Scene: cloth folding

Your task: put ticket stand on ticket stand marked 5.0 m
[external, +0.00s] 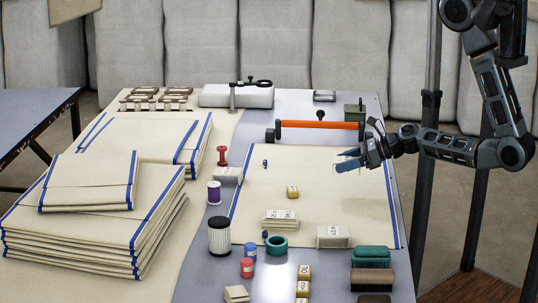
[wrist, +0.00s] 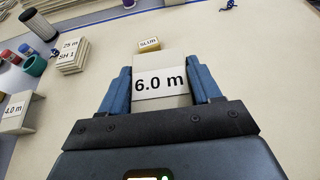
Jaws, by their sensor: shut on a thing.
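My gripper (external: 350,161) is shut on a pale ticket stand, with its blue fingers on both sides of it. In the wrist view, this stand (wrist: 160,70) reads "6.0 m" between the fingers (wrist: 159,88). In the external view, it is mostly hidden by the fingers. A second ticket stand (external: 333,237) stands at the front right of the cream cloth; the wrist view shows its "4.0 m" label (wrist: 15,108). Another pale stand (external: 228,175) is at the cloth's left edge, its label too small to read. I cannot make out a stand marked 5.0 m.
A yellow block (external: 292,191) and a labelled cloth stack (external: 281,219) lie on the cream cloth (external: 345,205). An orange-handled roller (external: 318,125) is behind. Brushes (external: 371,258) stand at front right, folded cloth piles (external: 95,225) at left. The cloth's middle right is clear.

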